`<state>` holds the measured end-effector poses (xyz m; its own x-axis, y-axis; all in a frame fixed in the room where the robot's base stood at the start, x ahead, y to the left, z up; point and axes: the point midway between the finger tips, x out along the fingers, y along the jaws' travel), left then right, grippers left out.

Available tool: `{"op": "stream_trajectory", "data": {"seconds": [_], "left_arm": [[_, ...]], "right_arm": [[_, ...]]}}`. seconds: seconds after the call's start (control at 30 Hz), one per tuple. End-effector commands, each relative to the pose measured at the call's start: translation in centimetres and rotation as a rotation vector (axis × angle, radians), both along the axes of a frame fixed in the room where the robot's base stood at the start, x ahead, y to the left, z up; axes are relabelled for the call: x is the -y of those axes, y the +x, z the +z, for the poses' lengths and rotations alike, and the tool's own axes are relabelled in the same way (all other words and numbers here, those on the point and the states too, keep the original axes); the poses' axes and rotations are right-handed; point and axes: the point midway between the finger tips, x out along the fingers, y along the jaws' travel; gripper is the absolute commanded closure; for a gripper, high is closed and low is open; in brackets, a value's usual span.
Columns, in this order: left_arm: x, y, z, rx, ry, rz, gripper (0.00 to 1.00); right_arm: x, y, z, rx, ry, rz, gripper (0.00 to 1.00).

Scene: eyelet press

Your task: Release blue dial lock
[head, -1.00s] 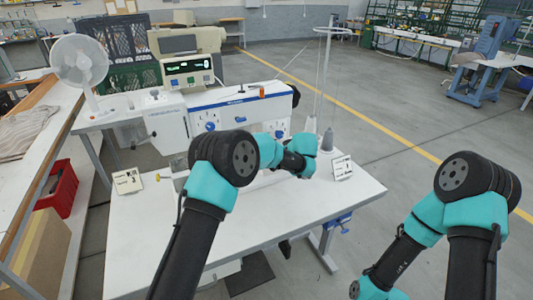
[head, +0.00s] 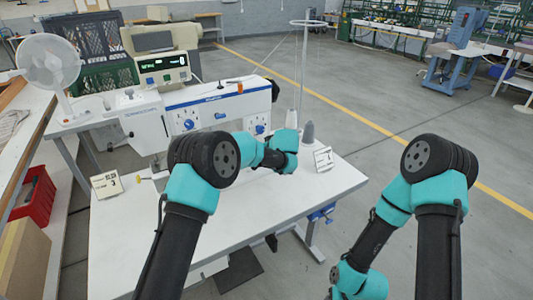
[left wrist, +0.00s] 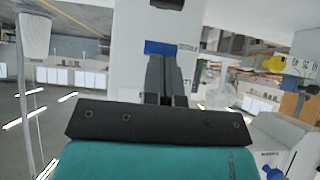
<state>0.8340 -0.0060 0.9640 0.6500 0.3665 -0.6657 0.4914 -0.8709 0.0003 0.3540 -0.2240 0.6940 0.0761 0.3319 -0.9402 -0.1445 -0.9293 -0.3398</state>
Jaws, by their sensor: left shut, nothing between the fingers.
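The white sewing machine (head: 150,122) with a blue stripe stands at the back of the table. Its front carries a blue dial (head: 189,125) at the left, a blue part (head: 220,116) in the middle and another blue dial (head: 260,129) at the right, just beyond my left wrist. I cannot tell which is the dial with the lock. My left gripper (left wrist: 165,64) is shut and empty in the left wrist view, its fingers pointing at a white surface with a blue patch (left wrist: 160,48). In the head view my left wrist hides its fingers. My right gripper is not visible.
A thread stand (head: 304,70) and grey cone (head: 308,132) stand beside the machine's right end. A small card (head: 323,159) stands near the white table's (head: 120,250) right edge, another (head: 106,184) at its left. A fan (head: 48,65) stands at the left. The table's front is clear.

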Motion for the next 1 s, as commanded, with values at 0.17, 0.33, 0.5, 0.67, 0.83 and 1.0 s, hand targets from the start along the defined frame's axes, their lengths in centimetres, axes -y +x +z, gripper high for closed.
{"op": "stream_trajectory", "data": {"seconds": [0.17, 0.33, 0.5, 0.67, 0.83, 1.0], "left_arm": [[0.0, 0.0, 0.4, -0.001, 0.000, 0.000, 1.00], [0.0, 0.0, 0.4, -0.001, 0.000, -0.001, 1.00], [0.1, -0.1, 0.5, 0.000, 0.000, -0.001, 1.00], [0.9, -0.8, 1.2, 0.000, 0.000, -0.006, 1.00], [2.6, -2.5, 2.8, 0.001, 0.000, -0.017, 1.00], [3.9, -4.9, 4.7, 0.000, 0.000, -0.018, 1.00]], "right_arm": [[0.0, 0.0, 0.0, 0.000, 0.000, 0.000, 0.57], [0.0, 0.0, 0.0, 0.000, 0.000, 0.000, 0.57], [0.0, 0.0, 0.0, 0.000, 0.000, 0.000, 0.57], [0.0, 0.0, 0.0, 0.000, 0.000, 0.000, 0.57], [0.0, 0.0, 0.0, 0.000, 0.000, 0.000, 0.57], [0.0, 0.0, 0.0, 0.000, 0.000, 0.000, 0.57]]}}
